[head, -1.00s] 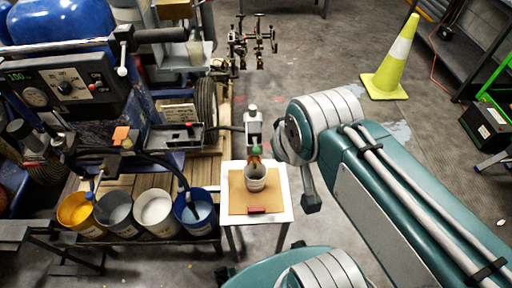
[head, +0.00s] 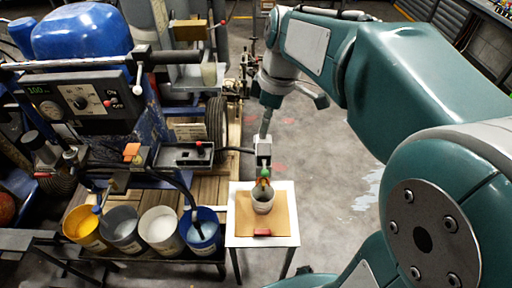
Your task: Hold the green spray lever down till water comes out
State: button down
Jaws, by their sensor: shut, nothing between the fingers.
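The green spray lever (head: 265,171) is a small green spot under a grey spray housing (head: 263,147) and above a pale cup (head: 263,203). Orange parts show just below the lever. The cup stands on a brown board (head: 244,218) on a small white table. My gripper (head: 266,127) appears shut and empty, pointing down at the top of the housing from behind. Whether it touches the housing or the lever is too small to tell. I see no water coming out; the inside of the cup is dark.
A red block (head: 262,232) lies at the front of the board. Buckets of yellow, grey, white and blue paint (head: 203,232) stand left of the white table (head: 287,241). The striper machine (head: 85,105) fills the left. Open floor lies to the right.

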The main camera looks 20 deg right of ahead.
jog(key=w+n, duration=0.1)
jog(key=w+f+n+g, duration=0.1)
jog(key=w, duration=0.1)
jog(key=shift+w+d+n+y, duration=0.1)
jog(key=shift+w+n+y, duration=0.05)
jog(key=shift+n+y, duration=0.25)
send_over(265, 167)
jog(key=a, duration=0.3)
notch_tip(265, 167, down, 9)
jog(key=f, duration=0.1)
jog(key=s+d+f, duration=0.1)
jog(key=f, duration=0.1)
jog(key=shift+s+d+f, duration=0.15)
jog(key=shift+d+f, duration=0.15)
jog(key=shift+f, duration=0.1)
jog(key=shift+f, duration=0.15)
